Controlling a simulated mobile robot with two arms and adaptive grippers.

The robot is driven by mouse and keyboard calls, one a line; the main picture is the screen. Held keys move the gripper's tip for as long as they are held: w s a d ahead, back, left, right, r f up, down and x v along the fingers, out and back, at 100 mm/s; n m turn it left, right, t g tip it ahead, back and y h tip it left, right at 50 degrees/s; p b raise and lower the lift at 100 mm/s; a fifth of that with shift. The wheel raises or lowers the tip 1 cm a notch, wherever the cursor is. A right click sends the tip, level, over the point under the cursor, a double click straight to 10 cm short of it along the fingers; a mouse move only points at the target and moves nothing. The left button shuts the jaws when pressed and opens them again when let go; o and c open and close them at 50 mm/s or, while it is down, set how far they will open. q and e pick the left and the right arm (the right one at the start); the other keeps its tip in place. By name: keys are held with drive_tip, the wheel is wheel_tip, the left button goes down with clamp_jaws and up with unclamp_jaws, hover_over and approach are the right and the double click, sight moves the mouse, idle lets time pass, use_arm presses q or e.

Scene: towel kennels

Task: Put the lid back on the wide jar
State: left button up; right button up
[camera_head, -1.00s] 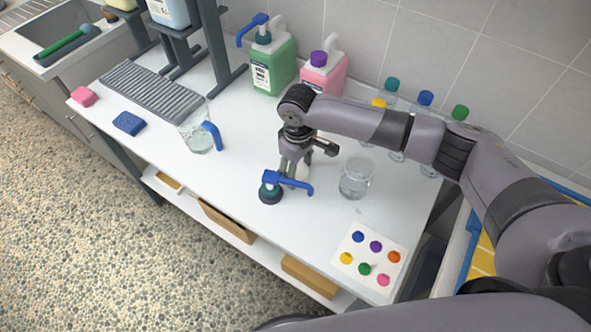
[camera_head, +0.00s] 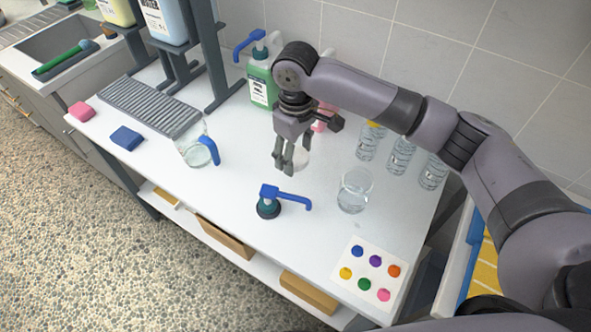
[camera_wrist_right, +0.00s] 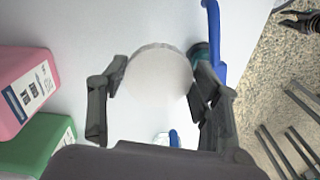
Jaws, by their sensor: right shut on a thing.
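The wide jar (camera_head: 354,194) is clear glass, open at the top, and stands upright right of the table's middle. My right gripper (camera_head: 291,165) is shut on a round whitish lid (camera_head: 302,158), holding it above the table, left of and behind the jar. In the right wrist view the lid (camera_wrist_right: 158,76) shows as a pale disc between the two fingers (camera_wrist_right: 155,85). The jar cannot be made out there. A dark part at that view's top right corner looks like my left gripper (camera_wrist_right: 300,21); its jaws are unclear. It is not in the head view.
A blue-handled pump top (camera_head: 268,204) stands in front of the right gripper. A jug (camera_head: 193,152) is to the left. Green (camera_head: 262,87) and pink canisters and clear bottles (camera_head: 401,155) line the back. A card of coloured dots (camera_head: 369,275) lies at front right.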

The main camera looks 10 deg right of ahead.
sight(296, 157)
use_arm(q)
drive_tip(key=shift+f, duration=0.2)
use_arm(e)
wheel_tip(296, 157, up, 8)
drive_tip(key=shift+r, duration=0.1)
use_arm(q)
drive_tip(key=shift+o, duration=0.3)
